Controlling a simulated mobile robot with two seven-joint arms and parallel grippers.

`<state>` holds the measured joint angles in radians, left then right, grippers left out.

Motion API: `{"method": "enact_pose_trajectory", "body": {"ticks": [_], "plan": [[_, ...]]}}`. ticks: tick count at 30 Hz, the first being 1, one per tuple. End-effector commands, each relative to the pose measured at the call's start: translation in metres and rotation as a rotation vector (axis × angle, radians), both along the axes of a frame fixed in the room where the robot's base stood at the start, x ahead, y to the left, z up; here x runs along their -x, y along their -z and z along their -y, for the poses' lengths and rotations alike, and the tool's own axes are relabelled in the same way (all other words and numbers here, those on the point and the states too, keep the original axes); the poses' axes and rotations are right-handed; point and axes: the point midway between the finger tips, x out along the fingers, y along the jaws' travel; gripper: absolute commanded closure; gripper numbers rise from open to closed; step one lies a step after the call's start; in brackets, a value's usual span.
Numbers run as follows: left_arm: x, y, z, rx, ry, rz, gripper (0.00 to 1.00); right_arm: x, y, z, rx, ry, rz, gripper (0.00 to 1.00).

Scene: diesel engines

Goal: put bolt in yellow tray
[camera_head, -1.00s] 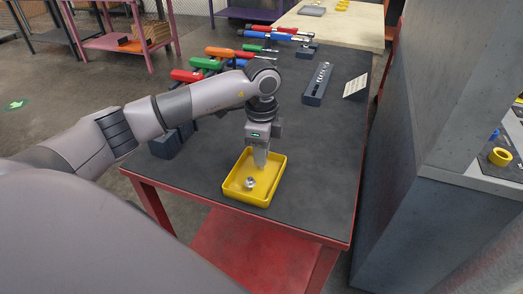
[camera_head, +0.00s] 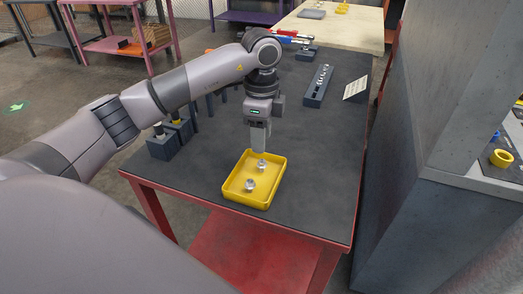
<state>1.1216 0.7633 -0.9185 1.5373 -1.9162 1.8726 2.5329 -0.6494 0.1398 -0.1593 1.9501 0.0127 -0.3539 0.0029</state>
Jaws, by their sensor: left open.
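The yellow tray (camera_head: 234,197) lies on the dark top of the red-framed table. Two small silver bolts lie in it: one bolt (camera_head: 250,185) nearer the front and another bolt (camera_head: 262,165) toward the back. My left gripper (camera_head: 261,150) points down just above the back part of the tray. It is open and holds nothing that I can see; its fingers look nearly in line from this angle. My right gripper is not in view.
A dark rack (camera_head: 318,86) with a row of small metal parts stands farther back, beside a white card (camera_head: 355,87). Dark blocks (camera_head: 163,146) stand at the table's left edge. A tall grey cabinet (camera_head: 440,140) bounds the right side.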

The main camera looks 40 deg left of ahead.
Motion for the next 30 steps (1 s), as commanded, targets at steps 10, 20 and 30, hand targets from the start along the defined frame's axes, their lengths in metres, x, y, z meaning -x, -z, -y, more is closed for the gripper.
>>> {"method": "enact_pose_trajectory", "body": {"ticks": [10, 20, 30], "plan": [[0.000, -0.057, 0.000, 0.000, -0.001, 0.000, 0.55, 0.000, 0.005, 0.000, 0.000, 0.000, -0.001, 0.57], [0.000, -0.063, 0.000, 0.000, 0.000, -0.001, 0.55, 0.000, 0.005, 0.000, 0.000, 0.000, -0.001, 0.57], [0.000, -0.063, 0.000, 0.000, 0.000, -0.001, 0.55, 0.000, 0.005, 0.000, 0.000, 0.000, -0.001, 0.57]]}}
